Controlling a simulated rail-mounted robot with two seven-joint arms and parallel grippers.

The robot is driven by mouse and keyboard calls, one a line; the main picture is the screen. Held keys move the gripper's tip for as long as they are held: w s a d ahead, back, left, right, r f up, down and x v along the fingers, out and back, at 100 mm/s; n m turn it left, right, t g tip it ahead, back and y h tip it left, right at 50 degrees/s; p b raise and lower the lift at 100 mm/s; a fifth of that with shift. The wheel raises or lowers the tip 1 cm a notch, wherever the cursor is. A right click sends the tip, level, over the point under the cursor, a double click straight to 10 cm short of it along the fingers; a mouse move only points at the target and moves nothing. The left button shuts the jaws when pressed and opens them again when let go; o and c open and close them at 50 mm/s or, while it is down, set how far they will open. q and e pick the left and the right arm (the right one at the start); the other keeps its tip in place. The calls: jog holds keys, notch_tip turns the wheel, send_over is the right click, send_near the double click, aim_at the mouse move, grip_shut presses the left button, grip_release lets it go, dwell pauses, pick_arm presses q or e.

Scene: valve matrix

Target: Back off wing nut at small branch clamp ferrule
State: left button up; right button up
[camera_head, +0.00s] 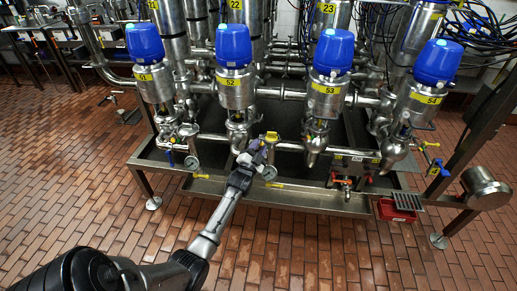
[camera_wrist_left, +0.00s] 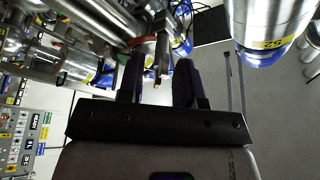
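My left gripper (camera_head: 258,152) reaches the pipework below the valve marked 52 (camera_head: 235,85), beside a pressure gauge (camera_head: 268,172). In the left wrist view its two dark fingers (camera_wrist_left: 158,62) stand apart. A narrow metal piece with a copper-coloured end (camera_wrist_left: 161,72) shows between them, with visible space towards the right finger. It may be part of the clamp's bolt or wing nut, but I cannot tell. The wing nut and ferrule are not clearly made out in the head view, where the gripper covers that spot. My right gripper is not in view.
Blue-capped valves 51 (camera_head: 153,80), 53 (camera_head: 327,85) and 54 (camera_head: 425,90) stand in the same row. A steel drip tray (camera_head: 300,199) runs below. A red bin (camera_head: 396,211) sits at the right. The brick floor (camera_head: 300,255) in front is mostly clear.

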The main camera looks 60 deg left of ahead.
pick_arm(q)
grip_shut()
jog(key=shift+n, duration=0.4)
jog(key=n+y, duration=0.2)
jog(key=n, duration=0.1)
jog(key=shift+n+g, duration=0.3)
jog(key=shift+n, duration=0.1)
jog(key=n+g+y, duration=0.1)
jog(key=n+y, duration=0.1)
jog(key=n, duration=0.3)
jog(key=shift+n+p, duration=0.3)
jog(key=shift+p, duration=0.1)
jog(key=shift+n+g+y, duration=0.4)
jog(key=shift+g, duration=0.1)
jog(key=shift+n, duration=0.3)
